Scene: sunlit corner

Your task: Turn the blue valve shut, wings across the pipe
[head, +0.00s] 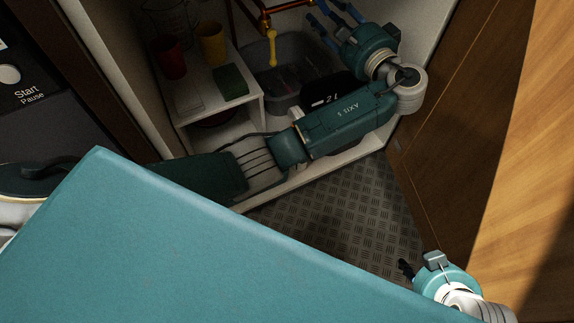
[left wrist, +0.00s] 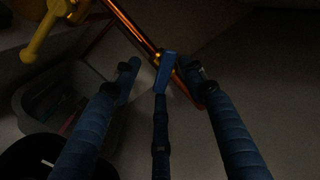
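The blue valve (left wrist: 165,72) shows in the left wrist view as a small blue wing by the copper pipe (left wrist: 132,28). The wing slants at an angle to the pipe's line; its exact angle is hard to judge in the dim light. My left gripper (left wrist: 160,78) has its fingers spread around the wing, with gaps at the sides; I cannot tell whether the lower finger touches it. In the head view my left gripper (head: 328,12) reaches the back of the cabinet, and I cannot make out the blue valve there. My right gripper (head: 405,269) is at the lower right, away from the pipes, its fingers mostly hidden.
A yellow valve (head: 272,48) hangs left of my left gripper, above a grey bin (head: 288,80). A white shelf (head: 195,103) holds a red cup (head: 171,58), a yellow cup (head: 212,44) and a green block (head: 230,82). A wooden door (head: 450,120) bounds the right.

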